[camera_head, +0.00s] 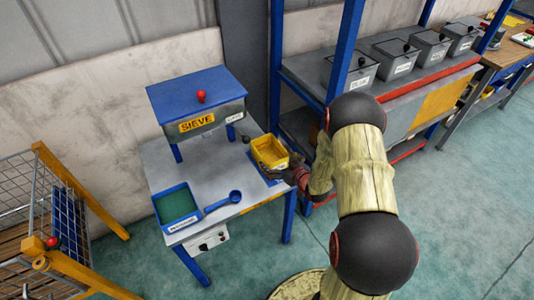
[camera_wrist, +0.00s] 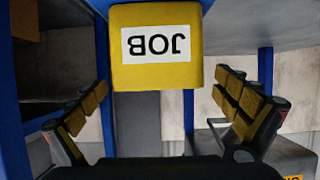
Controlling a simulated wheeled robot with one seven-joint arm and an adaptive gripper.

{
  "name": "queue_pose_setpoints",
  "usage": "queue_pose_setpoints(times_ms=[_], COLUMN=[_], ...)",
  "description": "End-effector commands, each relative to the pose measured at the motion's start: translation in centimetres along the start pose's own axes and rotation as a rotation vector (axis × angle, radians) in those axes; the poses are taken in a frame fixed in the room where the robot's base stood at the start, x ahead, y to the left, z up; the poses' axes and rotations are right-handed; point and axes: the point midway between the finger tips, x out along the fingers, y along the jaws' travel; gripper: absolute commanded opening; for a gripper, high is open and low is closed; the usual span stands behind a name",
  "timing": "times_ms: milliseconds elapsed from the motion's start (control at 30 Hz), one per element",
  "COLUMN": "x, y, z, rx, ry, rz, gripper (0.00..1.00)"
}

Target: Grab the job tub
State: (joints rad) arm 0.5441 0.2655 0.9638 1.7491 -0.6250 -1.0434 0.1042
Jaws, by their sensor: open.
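The job tub (camera_head: 269,150) is a small open yellow tub on the right side of the grey table. In the wrist view its yellow face (camera_wrist: 125,75) carries a white label reading JOB, seen upside down. My gripper (camera_head: 287,171) is at the tub's near right side, partly hidden by my arm in the head view. In the wrist view my gripper (camera_wrist: 165,100) is open, with one yellow-padded finger at each side and the tub's face ahead between them. I cannot tell whether a finger touches it.
A blue-topped sieve box (camera_head: 197,95) stands at the table's back. A blue tray with green contents (camera_head: 177,207) and a blue scoop (camera_head: 222,202) lie at the front left. A blue-posted shelf (camera_head: 410,95) with grey lidded bins is close on the right.

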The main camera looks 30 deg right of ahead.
Motion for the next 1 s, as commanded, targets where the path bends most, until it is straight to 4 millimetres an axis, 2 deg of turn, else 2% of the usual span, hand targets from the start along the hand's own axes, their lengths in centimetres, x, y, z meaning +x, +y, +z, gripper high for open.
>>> queue_pose_setpoints(times_ms=[200, 367, 633, 900, 1000], x=[2.2, 3.3, 7.1, 7.6, 7.5], y=[0.0, 0.1, 0.2, 0.3, 0.3], z=[0.0, -0.2, -0.5, -0.8, -0.8], rx=[-0.002, -0.002, -0.001, -0.001, -0.001], ry=[0.001, 0.002, 0.001, 0.000, 0.000], rz=[-0.001, 0.000, 0.000, 0.001, 0.001], gripper=[1.00, 1.00, 1.00, 1.00, 0.95])
